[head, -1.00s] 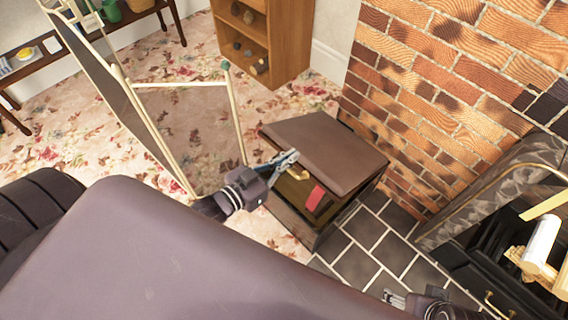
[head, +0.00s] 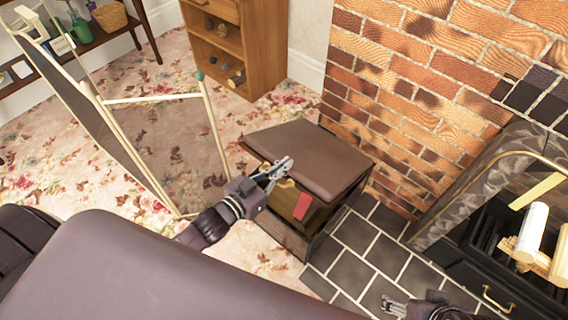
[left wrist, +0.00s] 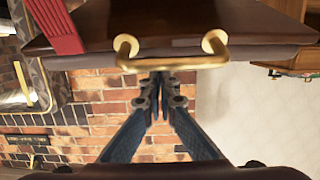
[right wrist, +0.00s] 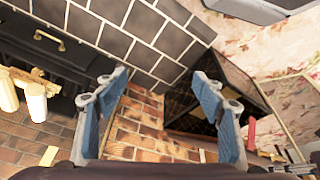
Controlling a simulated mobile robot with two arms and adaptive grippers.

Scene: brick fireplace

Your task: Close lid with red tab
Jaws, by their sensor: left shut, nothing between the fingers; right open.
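A dark box with a brown padded top (head: 305,158) stands beside the brick wall. A red tab (head: 302,207) is on a brown panel (head: 282,198) at its front, below the padded top. In the left wrist view the red tab (left wrist: 55,25) is at the upper left and a brass handle (left wrist: 170,62) crosses the middle. My left gripper (head: 285,165) is shut and empty, its tips close to the handle; I cannot tell if they touch. My right gripper (right wrist: 162,82) is open and empty, with the box (right wrist: 225,95) beyond it; the red tab (right wrist: 250,135) shows there too.
A fireplace (head: 500,240) with a dark drawer and brass handle is at the right. A wooden shelf unit (head: 240,45) is behind. Grey tiles (head: 360,240) lie in front of the brick wall.

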